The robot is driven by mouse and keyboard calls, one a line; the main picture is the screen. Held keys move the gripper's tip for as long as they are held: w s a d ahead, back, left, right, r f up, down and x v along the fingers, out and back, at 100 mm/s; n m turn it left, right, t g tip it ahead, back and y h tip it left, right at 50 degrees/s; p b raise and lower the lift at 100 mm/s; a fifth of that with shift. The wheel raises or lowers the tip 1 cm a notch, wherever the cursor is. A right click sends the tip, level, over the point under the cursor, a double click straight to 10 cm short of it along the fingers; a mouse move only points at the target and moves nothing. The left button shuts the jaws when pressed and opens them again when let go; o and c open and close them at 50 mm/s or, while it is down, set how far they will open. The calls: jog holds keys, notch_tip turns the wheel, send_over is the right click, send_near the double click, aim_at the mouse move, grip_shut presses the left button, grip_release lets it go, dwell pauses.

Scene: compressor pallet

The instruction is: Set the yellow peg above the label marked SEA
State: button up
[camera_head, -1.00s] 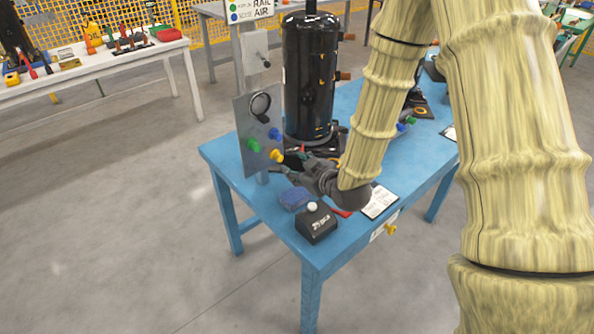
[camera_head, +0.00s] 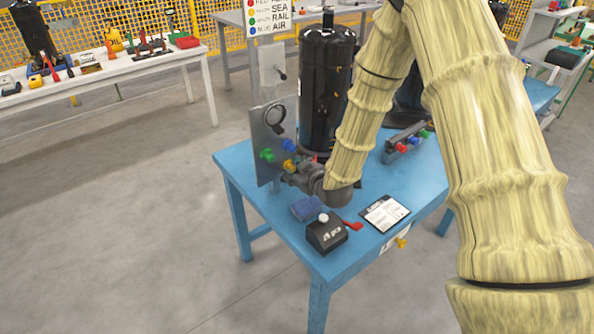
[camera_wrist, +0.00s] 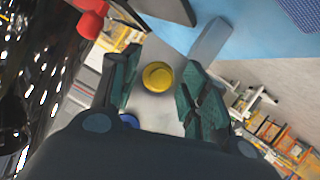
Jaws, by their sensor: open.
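The yellow peg (camera_head: 288,165) sits low on the grey upright panel (camera_head: 264,150), with a blue peg (camera_head: 289,145) above it and a green peg (camera_head: 267,156) to its left. My gripper (camera_head: 294,176) is at the panel, right by the yellow peg. In the wrist view the yellow peg (camera_wrist: 157,76) shows between the open fingers of my gripper (camera_wrist: 165,90), not clasped. The word SEA stands beside a yellow dot on the white sign (camera_head: 268,15) at the top. No separate SEA label is readable on the table.
A black compressor (camera_head: 325,90) stands close behind my gripper. A black box (camera_head: 326,233), a blue block (camera_head: 306,209) and a card (camera_head: 384,213) lie in front.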

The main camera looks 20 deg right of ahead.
jog(key=shift+c, duration=0.3)
jog(key=c, duration=0.8)
jog(key=shift+r, duration=0.15)
grip_shut()
